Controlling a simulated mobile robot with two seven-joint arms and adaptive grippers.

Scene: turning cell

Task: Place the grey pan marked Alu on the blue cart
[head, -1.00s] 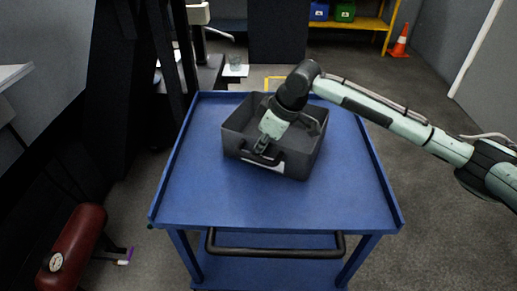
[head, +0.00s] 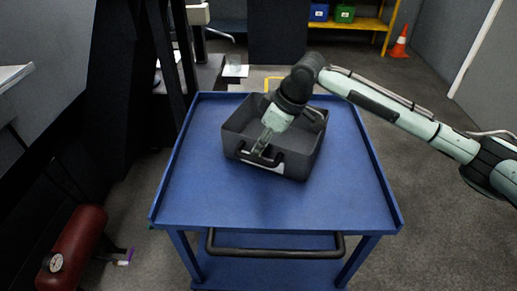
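The grey pan (head: 304,158) sits on the top of the blue cart (head: 210,195), towards its back and middle. It is an open, dark grey rectangular box with a black handle on its near side and another at the far right. A pale label shows on its near wall; its text is too small to read. My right gripper (head: 260,146) points down at the near handle, in front of or over the pan's near rim. Its fingertips are small and overlap the handle, so I cannot tell whether they grip it. My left gripper is out of view.
The cart top has raised side edges and is bare around the pan. A black push handle (head: 275,252) is at its near end. A red tank (head: 72,245) stands at lower left. An orange cone (head: 399,42) and a yellow shelf with blue and green bins are behind.

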